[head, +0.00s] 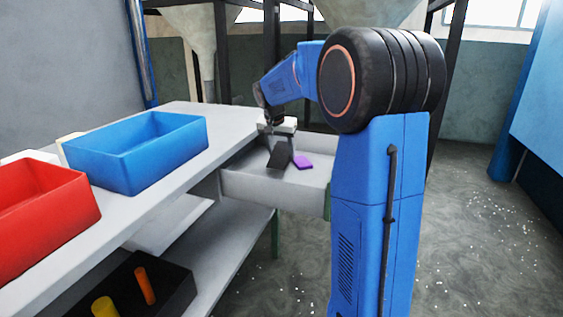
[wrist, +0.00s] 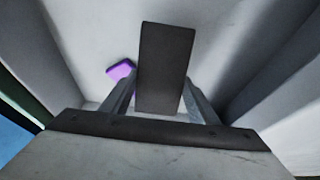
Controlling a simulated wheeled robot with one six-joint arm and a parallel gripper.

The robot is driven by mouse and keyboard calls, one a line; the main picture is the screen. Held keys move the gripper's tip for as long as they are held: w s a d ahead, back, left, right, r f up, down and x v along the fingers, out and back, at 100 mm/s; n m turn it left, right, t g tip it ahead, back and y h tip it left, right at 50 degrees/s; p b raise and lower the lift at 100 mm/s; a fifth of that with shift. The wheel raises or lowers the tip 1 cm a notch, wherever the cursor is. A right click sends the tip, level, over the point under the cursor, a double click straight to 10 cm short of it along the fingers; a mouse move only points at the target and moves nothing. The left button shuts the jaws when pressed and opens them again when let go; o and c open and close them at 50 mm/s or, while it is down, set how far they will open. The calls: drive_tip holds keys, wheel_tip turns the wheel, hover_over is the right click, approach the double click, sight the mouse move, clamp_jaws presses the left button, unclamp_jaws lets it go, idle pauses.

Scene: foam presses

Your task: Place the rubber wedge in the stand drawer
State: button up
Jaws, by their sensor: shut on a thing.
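The rubber wedge (wrist: 165,68) is a dark grey block, held between the two fingers of my gripper (wrist: 158,108) in the wrist view. In the head view the wedge (head: 280,155) hangs tilted below my gripper (head: 278,135). My gripper is shut on it. The stand drawer (head: 255,187) is a pale, open drawer pulled out from the stand. The wedge is over or inside the drawer; I cannot tell whether it touches the floor. A purple block (head: 303,162) lies in the drawer, to the right of the wedge in the head view, and also shows in the wrist view (wrist: 120,69).
A blue bin (head: 135,155) and a red bin (head: 45,215) stand on the pale bench top (head: 190,118). A black bin (head: 175,285) with orange and yellow cylinders sits on the lower shelf. Drawer walls rise on both sides in the wrist view.

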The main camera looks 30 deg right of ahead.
sight(280, 154)
drive_tip(key=shift+f, duration=1.8)
drive_tip(key=shift+f, duration=0.1)
drive_tip(key=o, duration=0.9)
drive_tip(key=shift+o, duration=0.2)
drive_tip(key=v, duration=1.2)
